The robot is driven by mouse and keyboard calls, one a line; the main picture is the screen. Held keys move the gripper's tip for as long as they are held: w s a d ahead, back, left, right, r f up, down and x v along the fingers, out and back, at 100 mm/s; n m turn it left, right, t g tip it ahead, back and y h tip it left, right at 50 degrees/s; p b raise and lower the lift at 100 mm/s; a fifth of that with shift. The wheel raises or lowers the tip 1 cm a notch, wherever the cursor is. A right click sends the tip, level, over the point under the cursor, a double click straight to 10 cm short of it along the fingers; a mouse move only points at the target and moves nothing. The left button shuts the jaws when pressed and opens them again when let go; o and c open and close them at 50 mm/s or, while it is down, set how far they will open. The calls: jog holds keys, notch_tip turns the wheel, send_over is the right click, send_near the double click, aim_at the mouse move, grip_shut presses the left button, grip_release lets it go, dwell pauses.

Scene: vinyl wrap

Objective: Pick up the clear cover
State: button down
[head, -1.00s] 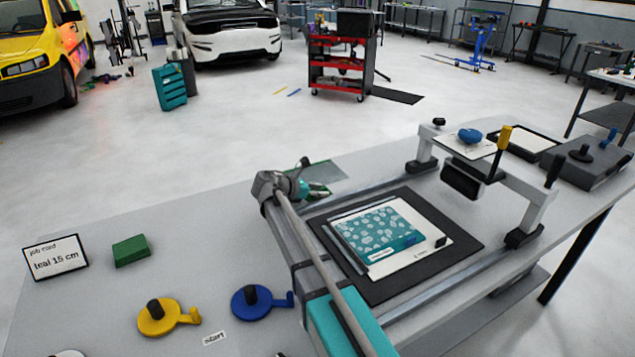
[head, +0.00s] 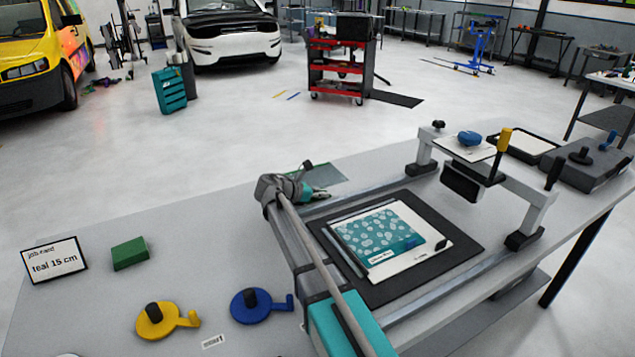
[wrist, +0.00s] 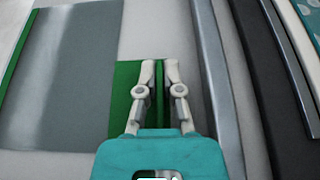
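The clear cover (head: 328,173) looks like a grey see-through sheet lying flat at the back edge of the bench, behind the frame. The wrist view shows this sheet (wrist: 75,85) on the left, with a green strip along its far left edge. A green tab (wrist: 126,78) with an upright ridge joins its right side. My gripper (wrist: 160,70) has its fingers close together on either side of that ridge and appears shut on it. In the head view my teal gripper (head: 321,192) is at the sheet's near side, and its fingertips are too small to judge.
A metal rail (wrist: 218,95) runs close on the right of my gripper. The black mat (head: 385,290) with the teal patterned sheet (head: 375,232) lies inside the frame. A bridge with a yellow handle (head: 503,141) stands to the right. Blue (head: 252,309) and yellow (head: 155,322) discs lie in front.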

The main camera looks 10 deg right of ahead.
jog(key=shift+r, duration=0.2)
dwell(0.4)
notch_tip(320, 180, up, 2)
jog(key=p, duration=0.2)
jog(key=shift+r+p, duration=0.1)
jog(key=shift+p, duration=0.2)
jog(key=s+r+p, duration=0.1)
jog(key=r+p, duration=0.1)
jog(key=s+r+p, duration=0.4)
jog(key=shift+a+r+p, duration=0.1)
jog(key=shift+r+p, duration=0.3)
jog(key=s+r+p, duration=0.3)
jog(key=s, duration=0.6)
jog(key=shift+a+r+p, duration=0.25)
jog(key=shift+r+p, duration=0.05)
jog(key=shift+p, duration=0.05)
